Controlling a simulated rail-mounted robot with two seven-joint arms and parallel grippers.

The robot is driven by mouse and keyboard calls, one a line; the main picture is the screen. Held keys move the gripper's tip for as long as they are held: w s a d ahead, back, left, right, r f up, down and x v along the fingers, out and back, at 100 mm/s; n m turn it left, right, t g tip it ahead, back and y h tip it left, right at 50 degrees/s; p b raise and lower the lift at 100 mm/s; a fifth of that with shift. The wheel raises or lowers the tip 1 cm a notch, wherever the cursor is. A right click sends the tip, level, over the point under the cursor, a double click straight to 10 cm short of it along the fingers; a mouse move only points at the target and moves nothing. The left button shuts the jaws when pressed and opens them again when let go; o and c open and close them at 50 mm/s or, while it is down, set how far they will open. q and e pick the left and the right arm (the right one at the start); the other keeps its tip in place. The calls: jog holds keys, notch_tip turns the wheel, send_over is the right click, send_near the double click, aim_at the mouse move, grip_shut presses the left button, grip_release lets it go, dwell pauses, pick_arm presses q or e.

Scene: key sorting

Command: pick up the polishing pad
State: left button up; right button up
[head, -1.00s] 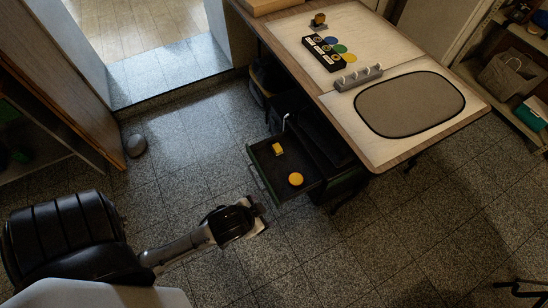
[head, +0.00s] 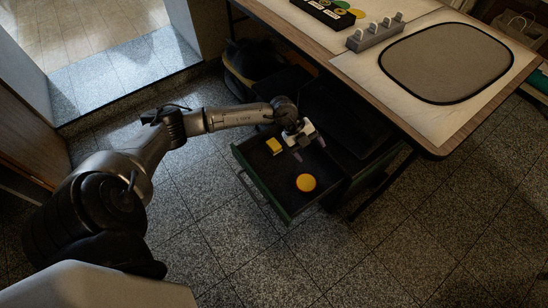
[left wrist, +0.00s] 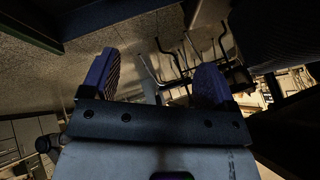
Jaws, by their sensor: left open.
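A round orange-yellow pad (head: 306,182), which looks like the polishing pad, lies flat in the open dark green drawer (head: 289,212), towards its front. A small yellow block (head: 273,146) lies farther back in the same drawer. My left gripper (head: 309,149) is open and empty over the drawer, just behind the round pad and right of the block, apart from both. In the left wrist view, its two purple-padded fingers (left wrist: 155,80) stand wide apart with nothing between them; neither pad nor block can be made out there. My right gripper is not in view.
The drawer sits under a table (head: 440,140) whose edge overhangs close to the right of my gripper. On the table are a grey mat (head: 447,62), a grey holder (head: 375,35) and a black tray (head: 322,12). The tiled floor in front is clear.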

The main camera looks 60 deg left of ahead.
pick_arm(q)
jog(key=s+a+f+n+g+y+b, duration=0.2)
jog(key=a+y, duration=0.1)
jog(key=a, duration=0.5)
jog(key=s+a+f+n+g+y+b, duration=0.1)
jog(key=a+f+g+y+b, duration=0.15)
jog(key=a, duration=0.65)
jog(key=b, duration=0.2)
send_over(274, 144)
jog(key=shift+t+y, duration=0.25)
jog(key=shift+y, duration=0.1)
notch_tip(274, 144, down, 6)
jog(key=shift+s+f, duration=0.1)
jog(key=shift+f, duration=0.15)
jog(key=shift+f+b, duration=1)
jog(key=shift+f, duration=2.05)
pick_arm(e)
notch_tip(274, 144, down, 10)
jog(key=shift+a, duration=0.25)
pick_arm(q)
jog(key=shift+a, duration=0.1)
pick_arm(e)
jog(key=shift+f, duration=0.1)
